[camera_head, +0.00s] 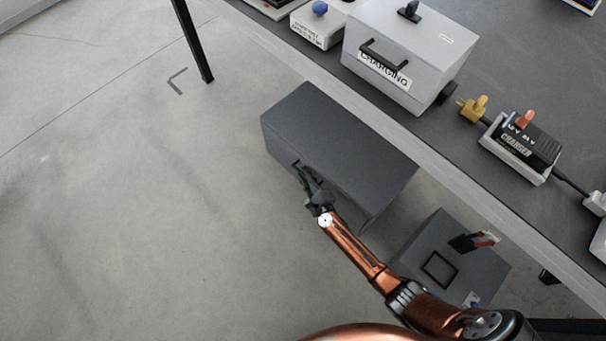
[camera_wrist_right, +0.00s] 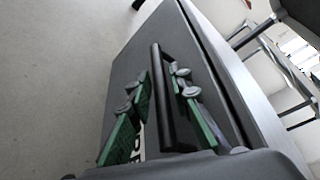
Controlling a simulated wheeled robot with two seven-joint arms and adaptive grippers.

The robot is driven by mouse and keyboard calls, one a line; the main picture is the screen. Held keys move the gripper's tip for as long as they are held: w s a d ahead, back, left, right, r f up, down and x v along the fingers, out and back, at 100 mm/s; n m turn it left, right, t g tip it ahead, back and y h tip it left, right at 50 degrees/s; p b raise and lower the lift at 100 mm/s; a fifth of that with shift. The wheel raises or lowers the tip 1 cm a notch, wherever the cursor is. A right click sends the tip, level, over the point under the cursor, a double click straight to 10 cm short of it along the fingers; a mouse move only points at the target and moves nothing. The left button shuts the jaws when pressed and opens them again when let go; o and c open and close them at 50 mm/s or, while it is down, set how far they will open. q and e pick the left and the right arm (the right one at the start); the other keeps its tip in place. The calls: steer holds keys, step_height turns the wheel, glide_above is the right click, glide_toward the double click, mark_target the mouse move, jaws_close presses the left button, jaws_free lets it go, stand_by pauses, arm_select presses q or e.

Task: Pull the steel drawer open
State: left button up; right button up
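The steel drawer is in a dark grey cabinet (camera_head: 335,135) on the floor beside the table. In the head view its front looks flush with the box, with no visible gap. Its black bar handle (camera_wrist_right: 163,100) shows in the right wrist view, and a white label on the front is partly hidden. My right gripper (camera_head: 306,180) is at the handle. In the wrist view its green-padded fingers (camera_wrist_right: 160,88) stand apart, one on each side of the bar. The right finger is closer to the bar; contact is unclear. My left gripper is not in view.
A second dark grey box (camera_head: 425,248) with a red-tipped item on top stands right of the cabinet, near my right arm. The table (camera_head: 435,160) above carries a grey charging case (camera_head: 405,50) and a charger (camera_head: 522,140). The floor (camera_head: 150,200) left of the cabinet is clear.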

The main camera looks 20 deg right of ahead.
steer(key=shift+c, duration=0.7)
jaws_close()
